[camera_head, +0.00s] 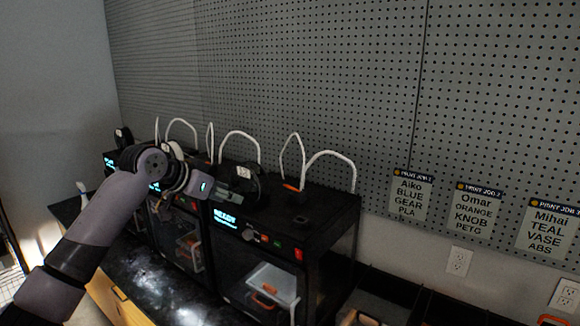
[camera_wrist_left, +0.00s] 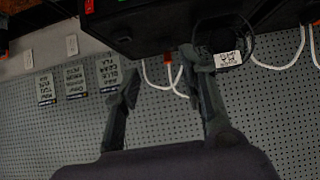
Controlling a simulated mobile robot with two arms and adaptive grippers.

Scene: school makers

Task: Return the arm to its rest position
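My left arm (camera_head: 100,220) reaches in from the left in the head view, toward the tops of the black 3D printers. My left gripper (camera_wrist_left: 160,68) shows in the left wrist view with its two dark fingers well apart and nothing between them. In that view a black filament spool (camera_wrist_left: 230,40) with a white label is close to the right-hand finger; I cannot tell whether they touch. In the head view the spool (camera_head: 243,172) sits on top of a printer, just right of my wrist, and the fingers are hard to make out. My right gripper is not in view.
The nearest printer (camera_head: 320,215) stands on a dark bench (camera_head: 150,285), with more printers to its left. White tubes (camera_head: 335,153) loop above them. A grey pegboard (camera_head: 300,80) rises behind, with print job cards (camera_head: 410,195) at right. Bins (camera_head: 385,285) lie at lower right.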

